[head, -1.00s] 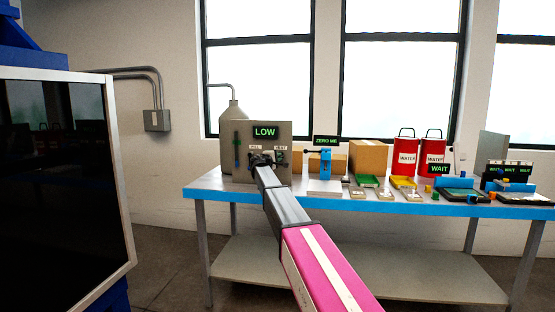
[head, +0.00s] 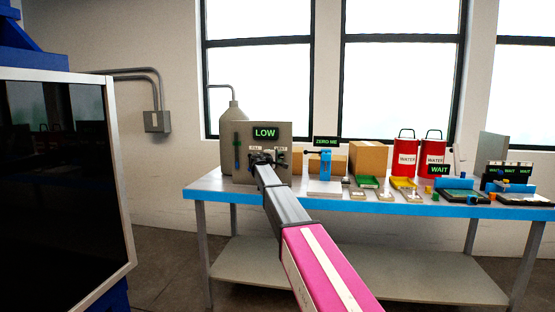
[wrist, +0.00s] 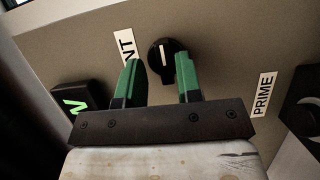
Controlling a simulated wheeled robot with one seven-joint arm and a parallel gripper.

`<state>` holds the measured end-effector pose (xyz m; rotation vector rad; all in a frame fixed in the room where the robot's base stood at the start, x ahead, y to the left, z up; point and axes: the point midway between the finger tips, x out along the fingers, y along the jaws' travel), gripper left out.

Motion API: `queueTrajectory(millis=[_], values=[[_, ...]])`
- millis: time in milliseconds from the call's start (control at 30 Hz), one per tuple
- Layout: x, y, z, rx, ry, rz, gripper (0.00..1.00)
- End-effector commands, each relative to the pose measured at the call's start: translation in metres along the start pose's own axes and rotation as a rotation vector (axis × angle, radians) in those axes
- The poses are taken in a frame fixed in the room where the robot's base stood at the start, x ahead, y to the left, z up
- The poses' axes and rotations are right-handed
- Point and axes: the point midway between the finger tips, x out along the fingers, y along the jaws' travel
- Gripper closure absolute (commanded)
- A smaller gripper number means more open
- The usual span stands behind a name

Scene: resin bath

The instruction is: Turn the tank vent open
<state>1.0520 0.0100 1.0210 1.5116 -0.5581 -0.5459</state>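The vent knob (wrist: 168,58) is a round black dial with a white pointer line, on the grey tank panel (wrist: 80,40). Its label (wrist: 125,47) is partly hidden by a finger; only "NT" shows. My gripper (wrist: 160,66) is open, its two green fingers at either side of the knob in the wrist view. The right fingertip overlaps the knob's edge; a gap shows at the left one. I cannot tell whether either touches. In the head view my gripper (head: 266,162) is at the panel (head: 282,133) and hides the knob.
The panel's display (head: 265,133) reads LOW. A PRIME label (wrist: 263,94) and another black knob (wrist: 303,100) are at the right in the wrist view. A blue stand (head: 325,165), a cardboard box (head: 368,157) and red water cans (head: 407,158) stand along the bench (head: 330,205).

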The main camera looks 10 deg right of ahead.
Motion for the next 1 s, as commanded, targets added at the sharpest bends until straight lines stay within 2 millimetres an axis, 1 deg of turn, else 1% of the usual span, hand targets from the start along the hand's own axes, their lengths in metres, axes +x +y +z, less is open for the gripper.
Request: queueTrajectory(millis=[33,367,667,767,867,1000], values=[[0.007,-0.003,-0.001,0.001,-0.003,-0.004,0.61],[0.005,-0.004,0.001,0.001,-0.005,-0.007,0.61],[-0.001,-0.004,0.001,0.001,-0.003,-0.007,0.61],[-0.008,-0.004,0.001,0.001,-0.002,-0.007,0.61],[-0.020,-0.004,0.002,0.001,-0.002,-0.007,0.61],[-0.043,-0.004,0.003,0.001,-0.002,-0.007,0.61]])
